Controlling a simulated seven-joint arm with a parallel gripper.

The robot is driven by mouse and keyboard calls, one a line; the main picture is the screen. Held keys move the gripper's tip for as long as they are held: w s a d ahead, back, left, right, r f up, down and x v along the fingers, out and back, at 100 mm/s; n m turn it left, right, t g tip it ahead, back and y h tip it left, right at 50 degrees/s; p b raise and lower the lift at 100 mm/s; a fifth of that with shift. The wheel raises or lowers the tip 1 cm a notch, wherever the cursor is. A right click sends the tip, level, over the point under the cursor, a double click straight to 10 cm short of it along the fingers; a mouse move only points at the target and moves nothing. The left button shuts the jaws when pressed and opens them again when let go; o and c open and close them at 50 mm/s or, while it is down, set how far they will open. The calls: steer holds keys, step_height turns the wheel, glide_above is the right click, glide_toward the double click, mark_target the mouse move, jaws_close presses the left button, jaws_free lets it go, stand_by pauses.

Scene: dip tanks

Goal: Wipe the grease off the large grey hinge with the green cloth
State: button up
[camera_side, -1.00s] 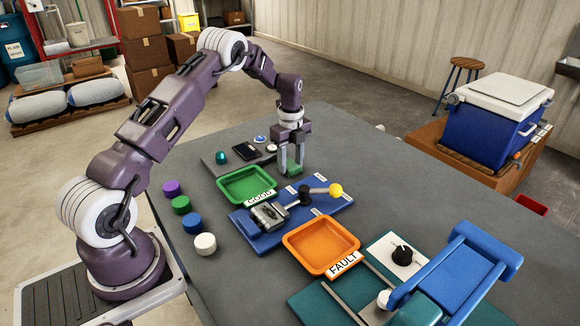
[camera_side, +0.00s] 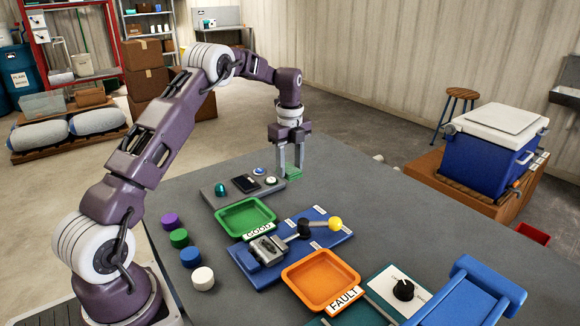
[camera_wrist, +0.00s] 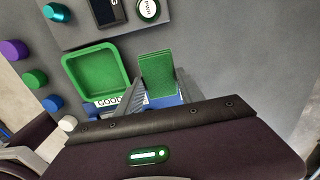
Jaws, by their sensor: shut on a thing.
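My gripper (camera_side: 291,168) points down at the table's far side, to the right of the button panel. It is shut on a green, flat-faced piece that looks like the folded green cloth (camera_side: 293,174). A grey metal part (camera_side: 265,247) sits on a blue board (camera_side: 325,232) near the middle of the table, apart from my gripper. I cannot tell whether it is the hinge, and no grease is discernible.
A green tray marked GOOD (camera_side: 245,217) and an orange tray marked FAULT (camera_side: 320,279) flank the blue board. A lever with a yellow knob (camera_side: 335,223) extends over the board. The button panel (camera_side: 243,188) lies behind the green tray. Bare table lies right of the gripper.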

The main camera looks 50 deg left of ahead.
mark_target(260, 239)
steer(key=s+d+r, duration=0.1)
steer(key=s+d, duration=1.6)
steer(key=d, duration=0.2)
steer(key=shift+a+f, duration=0.2)
steer(key=shift+f, duration=2.85)
steer(key=shift+w+a+f, duration=0.1)
steer(key=shift+a+f, duration=0.1)
steer(key=shift+f, duration=0.65)
steer(key=shift+a, duration=0.8)
steer(key=shift+c, duration=0.5)
steer(key=shift+a, duration=3)
steer(key=shift+d, duration=3.95)
steer(key=shift+d+r, duration=0.1)
step_height(260, 239, up, 8)
